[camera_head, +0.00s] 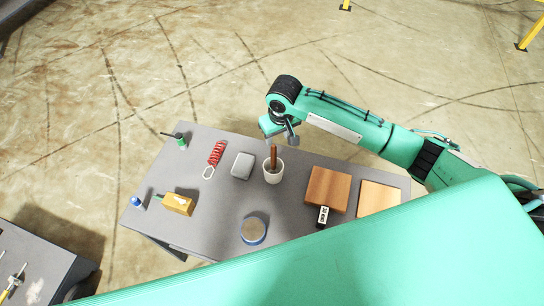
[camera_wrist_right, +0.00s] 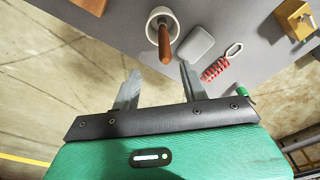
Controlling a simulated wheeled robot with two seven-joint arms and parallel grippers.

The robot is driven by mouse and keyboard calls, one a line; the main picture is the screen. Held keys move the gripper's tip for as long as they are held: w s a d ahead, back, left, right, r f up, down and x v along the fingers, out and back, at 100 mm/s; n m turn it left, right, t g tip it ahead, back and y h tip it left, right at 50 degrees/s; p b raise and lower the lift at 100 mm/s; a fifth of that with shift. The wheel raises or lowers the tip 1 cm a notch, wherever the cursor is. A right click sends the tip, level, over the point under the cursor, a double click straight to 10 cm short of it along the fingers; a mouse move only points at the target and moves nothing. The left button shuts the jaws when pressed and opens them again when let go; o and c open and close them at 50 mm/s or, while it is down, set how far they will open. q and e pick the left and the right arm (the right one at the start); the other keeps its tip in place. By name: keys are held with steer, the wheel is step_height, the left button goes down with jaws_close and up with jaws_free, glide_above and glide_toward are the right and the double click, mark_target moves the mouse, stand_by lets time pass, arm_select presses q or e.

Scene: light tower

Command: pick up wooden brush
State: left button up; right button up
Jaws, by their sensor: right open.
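The wooden brush (camera_head: 273,155) stands in a white cup (camera_head: 273,174) on the grey table, its brown handle pointing up out of the rim. In the right wrist view the brush handle (camera_wrist_right: 164,45) leans out of the cup (camera_wrist_right: 160,17), beyond the fingertips and between their lines. My right gripper (camera_head: 284,138) is above the table's far edge, close to the handle's top. In the right wrist view my right gripper (camera_wrist_right: 160,73) has its two fingers apart with nothing between them. The brush head is hidden in the cup. My left gripper is not in view.
On the table (camera_head: 215,225) are a grey box (camera_head: 242,166), a red coiled item (camera_head: 216,155), a yellow block (camera_head: 179,204), a blue-rimmed round tin (camera_head: 253,231) and two wooden blocks (camera_head: 327,190). Another table (camera_head: 40,270) stands at lower left.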

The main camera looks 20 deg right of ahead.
mark_target(275, 146)
steer(key=f, duration=0.2)
steer(key=f+p, duration=0.1)
steer(key=f, duration=0.1)
steer(key=f+p, duration=0.1)
steer(key=f, duration=0.1)
steer(key=shift+w+a+f, duration=0.35)
steer(key=shift+w, duration=0.05)
steer(key=f, duration=0.1)
steer(key=f+p, duration=0.1)
steer(key=f, duration=0.1)
steer(key=shift+w+a, duration=0.2)
steer(key=shift+w, duration=0.05)
steer(key=shift+f, duration=0.4)
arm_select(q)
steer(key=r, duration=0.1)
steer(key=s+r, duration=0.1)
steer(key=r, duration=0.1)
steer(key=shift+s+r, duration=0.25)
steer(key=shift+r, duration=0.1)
arm_select(e)
jaws_close()
